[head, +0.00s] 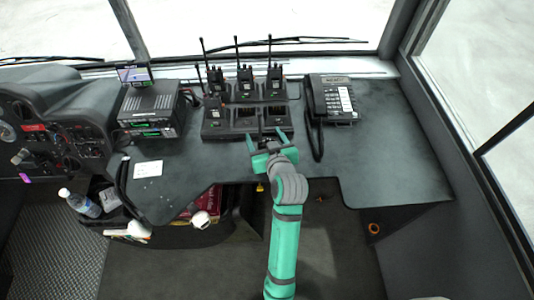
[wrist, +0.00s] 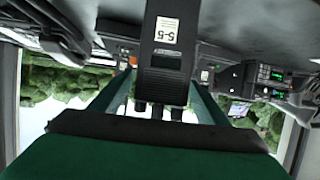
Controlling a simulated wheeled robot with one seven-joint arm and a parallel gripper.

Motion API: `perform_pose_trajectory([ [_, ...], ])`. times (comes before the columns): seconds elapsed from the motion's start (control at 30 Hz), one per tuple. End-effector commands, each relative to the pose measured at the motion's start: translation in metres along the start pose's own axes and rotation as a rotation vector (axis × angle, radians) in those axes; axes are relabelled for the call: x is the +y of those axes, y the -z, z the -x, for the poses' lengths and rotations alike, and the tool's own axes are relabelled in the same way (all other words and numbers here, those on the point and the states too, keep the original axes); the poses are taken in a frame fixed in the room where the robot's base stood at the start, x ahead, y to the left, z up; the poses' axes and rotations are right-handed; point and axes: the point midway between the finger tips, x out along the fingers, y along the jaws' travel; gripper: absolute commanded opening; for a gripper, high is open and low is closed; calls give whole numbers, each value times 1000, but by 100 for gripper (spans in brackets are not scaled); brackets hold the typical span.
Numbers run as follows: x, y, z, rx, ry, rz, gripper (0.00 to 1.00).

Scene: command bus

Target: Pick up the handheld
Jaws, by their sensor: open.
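Several black handhelds with antennas stand in a charging dock (head: 220,131) on the dash; one is the back middle handheld (head: 245,82), another the front left handheld (head: 213,106). My gripper (head: 265,137) is open just in front of the dock, its fingers pointing toward it. In the wrist view a black block-like body (wrist: 167,60) with a white "S-5" label lies between my open gripper's fingers (wrist: 160,95), with gaps on both sides. Dark stubs show beyond it. I cannot tell which unit in the head view this is.
A desk phone (head: 335,100) with a corded handset stands right of the dock. A radio unit (head: 150,112) with a small screen stands left. A white card (head: 148,169) lies on the dash.

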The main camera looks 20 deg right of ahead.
Motion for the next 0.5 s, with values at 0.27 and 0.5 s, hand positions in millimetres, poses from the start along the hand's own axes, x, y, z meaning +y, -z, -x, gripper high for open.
perform_pose_trajectory([
  [0.27, 0, 0, -1, 0, 0, 0, 62],
  [0.5, 0, 0, -1, 0, -1, 0, 4],
])
